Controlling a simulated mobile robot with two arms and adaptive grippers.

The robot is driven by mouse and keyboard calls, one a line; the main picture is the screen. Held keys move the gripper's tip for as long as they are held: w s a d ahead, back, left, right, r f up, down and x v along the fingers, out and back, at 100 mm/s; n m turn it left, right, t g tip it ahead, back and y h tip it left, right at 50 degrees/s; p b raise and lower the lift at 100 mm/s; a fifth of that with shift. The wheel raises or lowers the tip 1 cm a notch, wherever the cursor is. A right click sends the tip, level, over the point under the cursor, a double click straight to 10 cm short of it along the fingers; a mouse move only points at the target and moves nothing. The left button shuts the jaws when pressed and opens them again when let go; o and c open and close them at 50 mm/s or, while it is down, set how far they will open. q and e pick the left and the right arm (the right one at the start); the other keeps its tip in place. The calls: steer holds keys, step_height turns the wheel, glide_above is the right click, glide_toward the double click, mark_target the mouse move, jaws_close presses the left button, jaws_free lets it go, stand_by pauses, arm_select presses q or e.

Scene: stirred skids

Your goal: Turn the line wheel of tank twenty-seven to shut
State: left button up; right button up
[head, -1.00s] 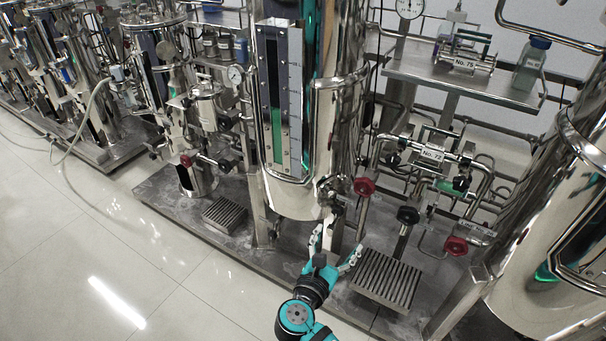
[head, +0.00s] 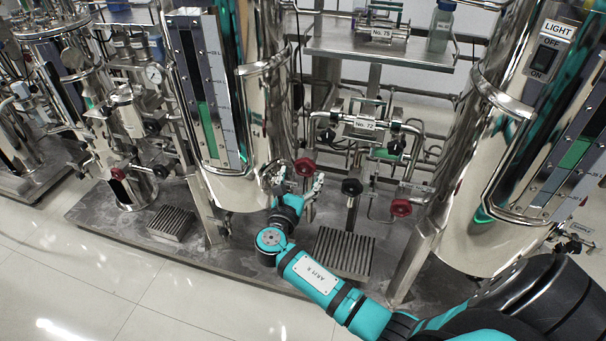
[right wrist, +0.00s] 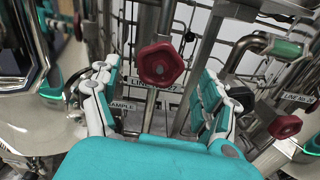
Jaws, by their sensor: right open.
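A dark red line wheel (head: 304,166) sits at the lower right of the tall polished tank (head: 232,190). In the right wrist view the wheel (right wrist: 161,66) lies between and ahead of my fingers. A label (right wrist: 152,86) beginning "LINE" is just below it; its number is hard to read. My right gripper (head: 300,180) is open just below and in front of this wheel. In the right wrist view its fingers (right wrist: 160,92) stand apart on either side, with no clear contact. My left gripper is not in view.
A black knob (head: 351,187) and another red wheel (head: 401,207) are to the right on nearby pipes. A second tank (head: 465,232) stands at right. A ribbed grate (head: 343,252) lies on the skid below. Pipes crowd the space behind; the floor in front is clear.

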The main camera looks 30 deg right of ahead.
mark_target(305, 167)
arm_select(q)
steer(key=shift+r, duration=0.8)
arm_select(e)
steer(key=shift+x, duration=1.3)
steer(key=c, duration=1.2)
steer(key=shift+o, duration=0.2)
